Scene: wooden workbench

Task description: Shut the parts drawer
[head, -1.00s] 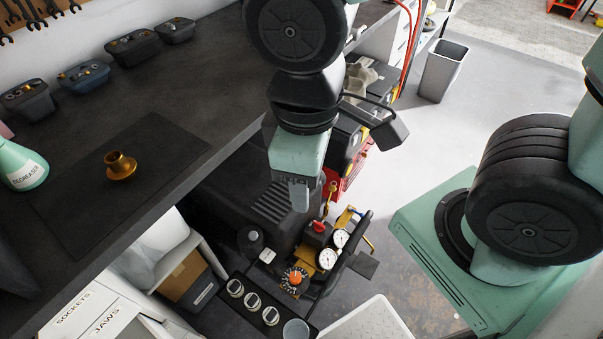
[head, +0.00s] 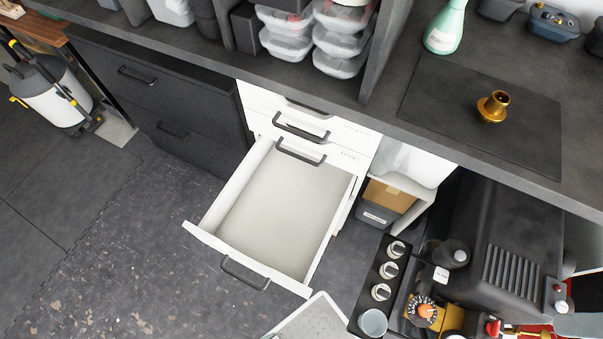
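A white parts drawer (head: 278,212) is pulled well out from the unit under the workbench. Its inside looks empty. Its front panel has a dark bar handle (head: 246,273) and faces the lower left.
Black drawers (head: 165,100) stand left of the open drawer. A dark compressor (head: 510,245) with gauges and knobs stands to the right. A pale grated tray (head: 318,318) lies close below the drawer's front corner. Floor at lower left is clear.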

